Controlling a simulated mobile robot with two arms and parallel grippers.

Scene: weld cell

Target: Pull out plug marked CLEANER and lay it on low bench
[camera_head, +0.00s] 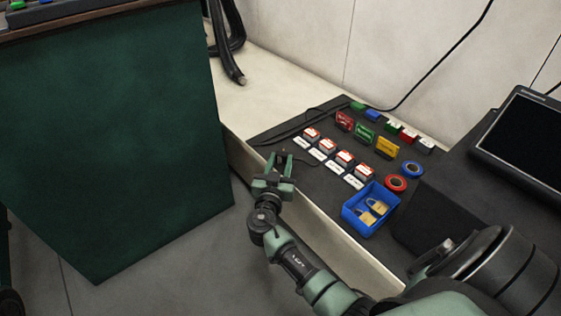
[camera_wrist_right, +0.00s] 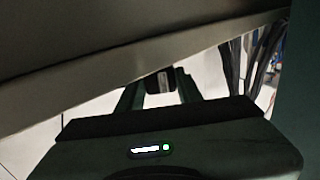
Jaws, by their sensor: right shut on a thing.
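My right gripper (camera_head: 281,163) is over the near left edge of the dark mat (camera_head: 315,190), beside the row of white labels. In the right wrist view its fingers (camera_wrist_right: 160,90) are shut on a small dark block, which I take to be the plug (camera_wrist_right: 160,82). No CLEANER mark on it can be read. The mat lies on a pale bench (camera_head: 330,236); I cannot tell whether this is the low bench. My left gripper is not in view.
Several red-and-white blocks (camera_head: 345,158) with white labels stand on the mat. A blue tray (camera_head: 364,226) with padlocks, coloured tags and tape rolls lie right of them. A monitor (camera_head: 525,135) stands right. A tall green cabinet (camera_head: 110,130) stands left. The pale surface behind is mostly clear.

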